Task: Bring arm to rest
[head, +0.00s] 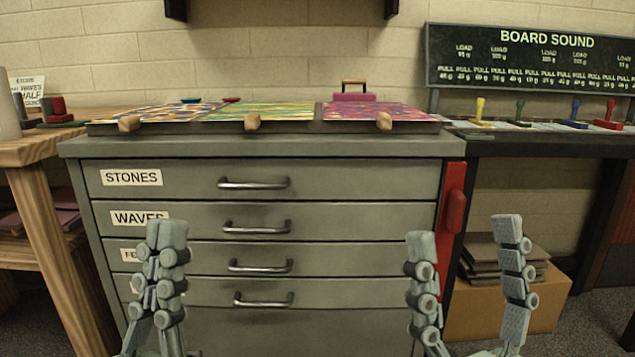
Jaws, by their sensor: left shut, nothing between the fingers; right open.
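My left gripper (167,232) is low in the head view, in front of the left part of a grey drawer cabinet (255,147). Its fingers are together, pointing up, with nothing between them. My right gripper (464,232) is low at the right, in front of the cabinet's right edge. Its fingers stand wide apart and empty. Both grippers are below the cabinet top and look clear of the drawer handles, though the gap in depth is hard to tell.
The cabinet top bears a dark tray (103,128) with colourful marbled sheets. A red handle (455,211) is on the cabinet's right side. A wooden table (43,146) stands left. A dark bench (545,147) with coloured stamps stands right, above a cardboard box (500,308).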

